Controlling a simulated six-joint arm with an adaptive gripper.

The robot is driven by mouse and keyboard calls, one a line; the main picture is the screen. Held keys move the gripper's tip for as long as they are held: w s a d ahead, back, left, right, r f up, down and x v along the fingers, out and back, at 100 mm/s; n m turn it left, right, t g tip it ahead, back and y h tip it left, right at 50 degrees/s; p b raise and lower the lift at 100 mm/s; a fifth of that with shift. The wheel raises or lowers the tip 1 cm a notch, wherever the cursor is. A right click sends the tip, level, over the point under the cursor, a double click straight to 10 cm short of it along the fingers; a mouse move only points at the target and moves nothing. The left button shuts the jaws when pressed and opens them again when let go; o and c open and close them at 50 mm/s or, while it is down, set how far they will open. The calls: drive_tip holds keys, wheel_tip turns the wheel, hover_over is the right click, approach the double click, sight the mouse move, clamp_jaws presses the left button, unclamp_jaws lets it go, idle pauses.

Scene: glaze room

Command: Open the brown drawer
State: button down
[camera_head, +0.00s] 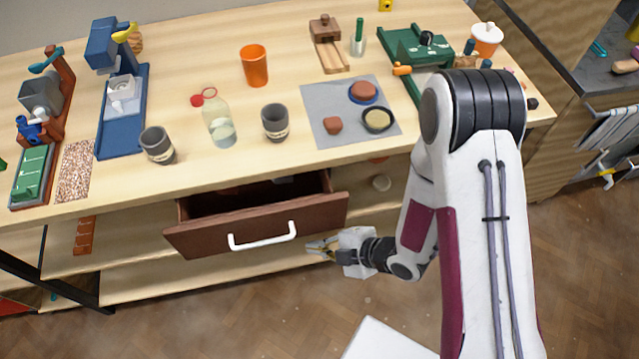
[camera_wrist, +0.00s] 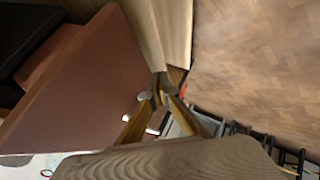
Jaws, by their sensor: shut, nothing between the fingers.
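The brown drawer (camera_head: 215,236) is pulled out from under the wooden table, and its dark inside (camera_head: 255,196) shows from above. Its white bar handle (camera_head: 262,238) is on the front panel. My gripper (camera_head: 312,247) is shut and empty, just right of the handle and apart from it in the head view. In the wrist view the brown front panel (camera_wrist: 85,75) fills the left side, and my fingertips (camera_wrist: 158,92) meet near its right edge. A white piece shows behind the fingers there, probably the handle, partly hidden.
The table top (camera_head: 210,180) holds two grey cups (camera_head: 158,145) (camera_head: 275,122), a bottle (camera_head: 218,118), an orange cup (camera_head: 254,65) and a grey mat (camera_head: 325,100) with small bowls. A lower shelf (camera_head: 140,280) runs under the drawer.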

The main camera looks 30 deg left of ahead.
drive_tip(key=w+d+m+t+h, duration=0.2)
drive_tip(key=w+d+m+h, duration=0.2)
drive_tip(key=w+d+m, duration=0.3)
drive_tip(key=w+a+r+m+t+h, duration=0.2)
drive_tip(key=w+r+m, duration=0.2)
drive_tip(key=w+r, duration=0.3)
drive_tip(key=s+a+r+m+h, duration=0.1)
drive_tip(key=s+a+r+m, duration=0.15)
drive_tip(key=r+m, duration=0.85)
drive_tip(key=s+a+r+n, duration=0.2)
drive_tip(key=s+a, duration=0.2)
drive_tip(key=a, duration=0.1)
drive_tip(key=shift+s+r+g, duration=0.3)
drive_tip(key=shift+f, duration=0.15)
drive_tip(key=x, duration=0.9)
drive_tip(key=shift+w+a+f, duration=0.2)
drive_tip(key=shift+f, duration=0.15)
